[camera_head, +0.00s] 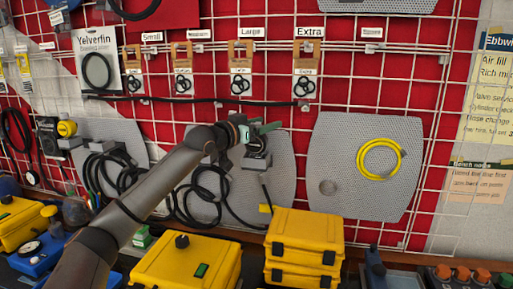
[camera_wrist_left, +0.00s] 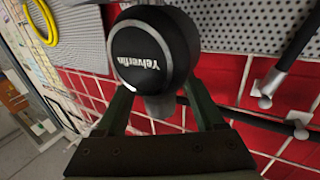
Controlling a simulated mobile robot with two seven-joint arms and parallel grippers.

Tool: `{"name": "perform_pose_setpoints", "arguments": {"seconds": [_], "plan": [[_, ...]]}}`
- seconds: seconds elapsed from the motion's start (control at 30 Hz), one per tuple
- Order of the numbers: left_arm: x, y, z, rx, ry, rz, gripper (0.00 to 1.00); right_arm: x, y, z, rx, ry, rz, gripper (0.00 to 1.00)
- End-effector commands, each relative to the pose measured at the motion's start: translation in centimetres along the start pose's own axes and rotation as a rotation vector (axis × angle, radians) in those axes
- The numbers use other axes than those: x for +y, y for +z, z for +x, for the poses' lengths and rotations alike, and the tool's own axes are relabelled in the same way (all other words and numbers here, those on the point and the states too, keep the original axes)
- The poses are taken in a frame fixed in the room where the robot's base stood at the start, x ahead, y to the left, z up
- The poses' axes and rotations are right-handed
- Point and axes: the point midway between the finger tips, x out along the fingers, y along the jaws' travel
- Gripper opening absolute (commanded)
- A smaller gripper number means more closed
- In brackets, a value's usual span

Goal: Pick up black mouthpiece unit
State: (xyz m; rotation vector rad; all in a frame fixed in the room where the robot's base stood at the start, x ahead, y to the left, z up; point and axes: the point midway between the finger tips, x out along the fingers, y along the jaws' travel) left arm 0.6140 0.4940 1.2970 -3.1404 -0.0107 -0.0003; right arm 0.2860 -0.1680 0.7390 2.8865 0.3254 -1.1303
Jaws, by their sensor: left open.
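The black mouthpiece unit (camera_wrist_left: 152,50) shows in the left wrist view as a round black cap lettered "Yelverfin" with a grey neck below it. In the head view it (camera_head: 257,147) hangs at a grey perforated panel, partly hidden by my gripper, with a black hose near it. My left gripper (camera_head: 259,131) is at the unit, its green fingers open. In the left wrist view the fingers (camera_wrist_left: 160,98) stand on either side of the grey neck; I cannot tell whether they touch it. My right gripper is not in view.
Yellow cases (camera_head: 303,240) stand below on the bench, one pair stacked. A yellow hose coil (camera_head: 381,158) hangs on the right panel (camera_head: 335,130). Black hose loops (camera_head: 205,195) hang below my arm. Small parts hang on a rail above. A white wire grid covers the red wall.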

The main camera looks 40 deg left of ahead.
Motion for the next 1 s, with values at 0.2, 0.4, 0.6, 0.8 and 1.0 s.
{"name": "perform_pose_setpoints", "arguments": {"seconds": [0.2, 0.4, 0.6, 0.8, 1.0], "plan": [[-0.01, 0.02, -0.03, 0.0, 0.0, 0.0, 0.51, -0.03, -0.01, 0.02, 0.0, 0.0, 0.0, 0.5], [-0.01, 0.01, -0.04, 0.0, 0.0, -0.001, 0.28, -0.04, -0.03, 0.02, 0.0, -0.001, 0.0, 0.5], [-0.01, 0.01, -0.04, 0.0, 0.0, -0.001, 0.06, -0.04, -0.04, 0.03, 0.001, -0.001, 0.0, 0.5], [-0.01, 0.02, -0.05, 0.0, 0.0, -0.001, 0.0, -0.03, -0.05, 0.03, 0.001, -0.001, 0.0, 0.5], [-0.01, 0.02, -0.04, -0.001, 0.0, -0.001, 0.0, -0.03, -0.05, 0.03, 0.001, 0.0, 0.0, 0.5]]}}
